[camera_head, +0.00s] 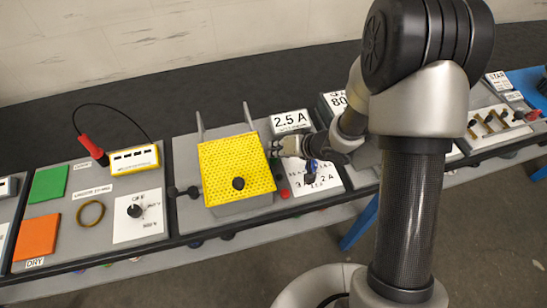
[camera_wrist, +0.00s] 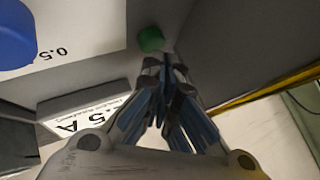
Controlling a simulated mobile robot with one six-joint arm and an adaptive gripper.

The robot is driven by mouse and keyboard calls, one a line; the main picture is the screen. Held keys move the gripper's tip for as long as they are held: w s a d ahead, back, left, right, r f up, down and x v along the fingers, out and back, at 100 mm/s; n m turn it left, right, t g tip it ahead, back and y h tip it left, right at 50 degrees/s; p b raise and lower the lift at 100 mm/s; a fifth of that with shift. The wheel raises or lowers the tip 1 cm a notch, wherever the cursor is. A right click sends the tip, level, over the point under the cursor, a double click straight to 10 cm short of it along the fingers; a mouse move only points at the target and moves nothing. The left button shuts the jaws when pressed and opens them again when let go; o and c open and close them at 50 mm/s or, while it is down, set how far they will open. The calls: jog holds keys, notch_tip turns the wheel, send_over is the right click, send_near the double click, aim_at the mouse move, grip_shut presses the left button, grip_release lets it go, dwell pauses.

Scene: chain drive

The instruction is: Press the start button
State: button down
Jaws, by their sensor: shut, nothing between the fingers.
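A green round button (camera_wrist: 151,39) sits on the grey panel in the wrist view, just beyond my fingertips. The fingertips appear very close to it; I cannot tell whether they touch. My gripper (camera_wrist: 164,64) is shut and empty, its fingers pointing towards the button. In the head view my gripper (camera_head: 277,148) is beside the yellow perforated cover (camera_head: 236,169), at its right edge. The green button is hard to make out there, near the gripper. A red button (camera_head: 284,193) sits lower on the same panel.
A blue knob (camera_wrist: 14,38) on a white dial plate (camera_head: 325,183) lies right of the buttons in the head view. A "2.5 A" display (camera_head: 291,121) stands behind. The yellow cover's edge (camera_wrist: 265,90) runs close beside my fingers in the wrist view.

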jog(key=shift+f, duration=0.55)
dwell(0.4)
jog(key=shift+r, duration=0.15)
jog(key=shift+r+p, duration=0.85)
jog(key=shift+p, duration=0.2)
notch_tip(320, 180, up, 5)
jog(key=p, duration=0.5)
jog(key=shift+p, duration=0.35)
